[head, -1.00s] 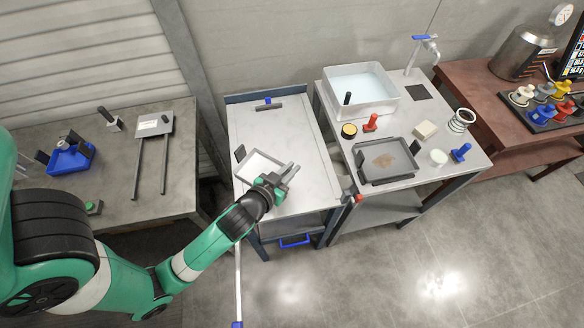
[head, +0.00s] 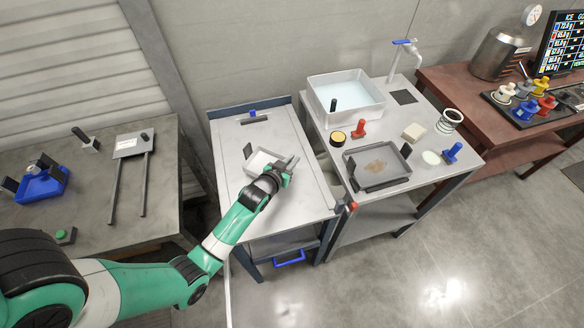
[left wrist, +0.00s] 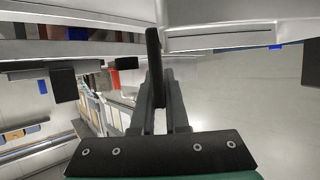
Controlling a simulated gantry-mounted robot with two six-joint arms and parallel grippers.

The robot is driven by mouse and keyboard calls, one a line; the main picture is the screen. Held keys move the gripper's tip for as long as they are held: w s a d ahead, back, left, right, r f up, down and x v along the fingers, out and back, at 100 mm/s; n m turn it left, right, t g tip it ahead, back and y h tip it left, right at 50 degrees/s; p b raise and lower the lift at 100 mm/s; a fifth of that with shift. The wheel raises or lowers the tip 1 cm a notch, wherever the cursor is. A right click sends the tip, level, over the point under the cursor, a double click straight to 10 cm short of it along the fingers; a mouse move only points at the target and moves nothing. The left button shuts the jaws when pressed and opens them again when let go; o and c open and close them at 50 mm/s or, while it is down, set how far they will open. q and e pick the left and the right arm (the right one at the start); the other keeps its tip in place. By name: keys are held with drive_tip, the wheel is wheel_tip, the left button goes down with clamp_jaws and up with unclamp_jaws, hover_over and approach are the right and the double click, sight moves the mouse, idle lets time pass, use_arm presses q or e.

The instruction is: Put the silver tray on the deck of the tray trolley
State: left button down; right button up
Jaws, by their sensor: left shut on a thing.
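The silver tray (head: 260,160) is shallow, with a pale inside and dark upright grips. It is over the middle of the light-grey deck of the tray trolley (head: 245,200); I cannot tell whether it touches the deck. My left gripper (head: 287,166) is at the tray's front right side and hides part of it. In the left wrist view my left gripper (left wrist: 165,90) is shut on a dark upright grip (left wrist: 153,50), with grey metal edges beyond it. My right gripper is not in view.
A raised blue rail (head: 250,99) runs along the trolley's back. At right, a table holds a water basin (head: 345,98), a brown-stained tray (head: 378,165) and a red peg (head: 358,129). At left, a grey bench holds a blue bin (head: 43,185).

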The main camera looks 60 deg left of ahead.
use_arm(q)
drive_tip(key=shift+f+b, duration=0.35)
drive_tip(key=shift+f, duration=1.1)
drive_tip(key=shift+f, duration=0.2)
drive_tip(key=c, duration=0.9)
unclamp_jaws()
drive_tip(key=shift+r, duration=0.1)
